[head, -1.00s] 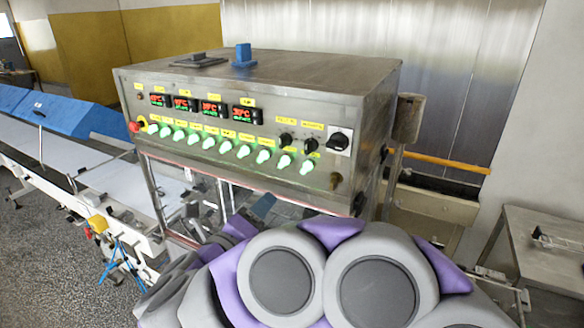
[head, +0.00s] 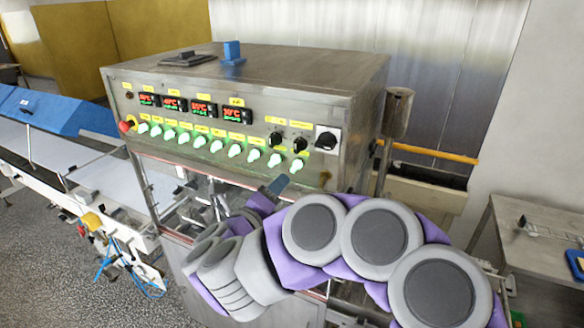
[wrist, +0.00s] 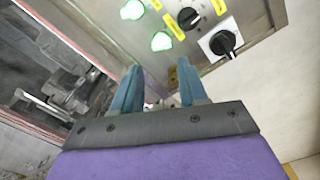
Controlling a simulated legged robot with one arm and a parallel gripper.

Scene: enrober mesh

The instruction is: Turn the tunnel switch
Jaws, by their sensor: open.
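The steel control box carries a row of lit green switches (head: 214,146), two black knobs (head: 300,145) and a larger black rotary switch (head: 326,140) on a white plate. Yellow labels sit above them, too small to read, so I cannot tell which is the tunnel switch. My gripper (head: 277,184) is below the right end of the green row, apart from the panel. In the wrist view my gripper (wrist: 158,84) is open and empty, its blue fingers toward the panel. Beyond them are a green switch (wrist: 161,41), a black knob (wrist: 188,18) and the rotary switch (wrist: 222,42).
A red emergency button (head: 127,125) is at the panel's left end. Red-lit displays (head: 203,109) sit above the switches. A white conveyor (head: 95,168) runs at left, with machinery under the box. A steel table (head: 535,235) stands at right. A blue block (head: 232,50) is on top.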

